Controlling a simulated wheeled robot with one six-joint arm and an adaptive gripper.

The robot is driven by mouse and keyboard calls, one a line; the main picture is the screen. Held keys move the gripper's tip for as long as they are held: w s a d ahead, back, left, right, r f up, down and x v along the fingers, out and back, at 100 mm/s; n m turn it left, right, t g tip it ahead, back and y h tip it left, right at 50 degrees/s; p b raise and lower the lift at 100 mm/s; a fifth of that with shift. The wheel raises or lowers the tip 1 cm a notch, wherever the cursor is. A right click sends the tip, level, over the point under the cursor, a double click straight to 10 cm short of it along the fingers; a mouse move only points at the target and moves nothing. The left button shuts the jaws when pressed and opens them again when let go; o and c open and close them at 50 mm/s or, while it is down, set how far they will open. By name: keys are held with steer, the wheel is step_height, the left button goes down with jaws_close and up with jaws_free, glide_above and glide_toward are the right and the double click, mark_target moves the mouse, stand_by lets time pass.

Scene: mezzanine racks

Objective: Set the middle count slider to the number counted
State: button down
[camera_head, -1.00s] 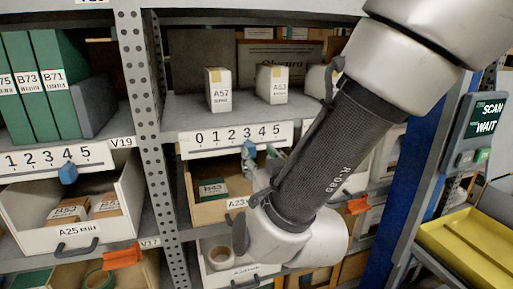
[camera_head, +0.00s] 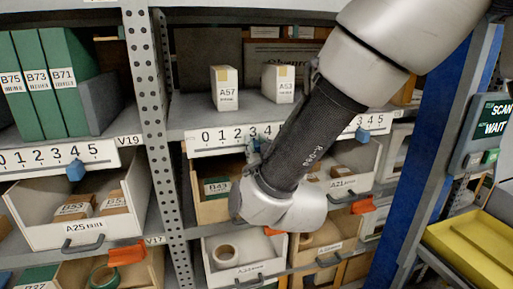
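The middle count slider scale (camera_head: 225,138) is a white strip on the shelf edge, with 0 to 4 showing and its right end hidden behind my arm. Its blue slider (camera_head: 252,144) shows just left of my arm, near the 3; its exact setting is hard to read. My gripper (camera_head: 259,150) is at the strip by the slider, mostly hidden by my wrist. I cannot tell whether its fingers are open or touch the slider. On the shelf above stand white boxes A57 (camera_head: 224,89) and A53 (camera_head: 278,84); my arm covers the space to their right.
The left scale (camera_head: 40,157) has a blue slider (camera_head: 76,170) near the 4. The right scale (camera_head: 376,122) has a blue slider (camera_head: 362,134) near the 3. Open bins, including A25 (camera_head: 55,236), sit below. A perforated upright (camera_head: 150,120) stands left of the middle bay.

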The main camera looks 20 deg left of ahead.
mark_target(223, 146)
steer(key=s+a, duration=0.1)
steer(key=a, duration=0.1)
steer(key=s+a, duration=0.1)
steer(key=a, duration=0.1)
steer(key=s+a, duration=0.2)
steer(key=shift+s+a, duration=0.1)
steer(key=shift+a, duration=0.3)
steer(key=c, duration=1.3)
jaws_free()
steer(key=v, duration=1.2)
steer(key=shift+f, duration=0.1)
